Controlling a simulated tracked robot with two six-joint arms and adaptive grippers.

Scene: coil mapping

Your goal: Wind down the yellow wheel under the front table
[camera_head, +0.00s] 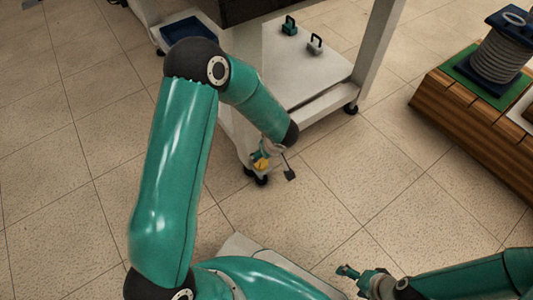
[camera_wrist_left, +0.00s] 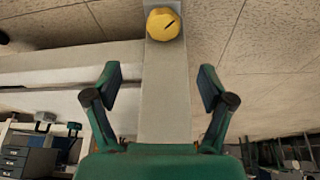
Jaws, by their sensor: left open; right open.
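The yellow wheel (camera_head: 262,163) is low on the white leg of the front table, near the floor, partly hidden by my left gripper. My left gripper (camera_head: 275,164) is open close to the wheel. In the left wrist view its two fingers (camera_wrist_left: 160,76) are spread apart with nothing held, the white leg between them in the picture. My right gripper (camera_head: 352,272) is open and empty at the bottom right, away from the table.
The white table (camera_head: 315,78) has a low shelf with two small handled objects (camera_head: 290,25) and small black feet. A blue tray (camera_head: 187,27) lies behind my left arm. A wooden crate (camera_head: 475,128) with a coil (camera_head: 499,57) stands at the right. The tiled floor between is clear.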

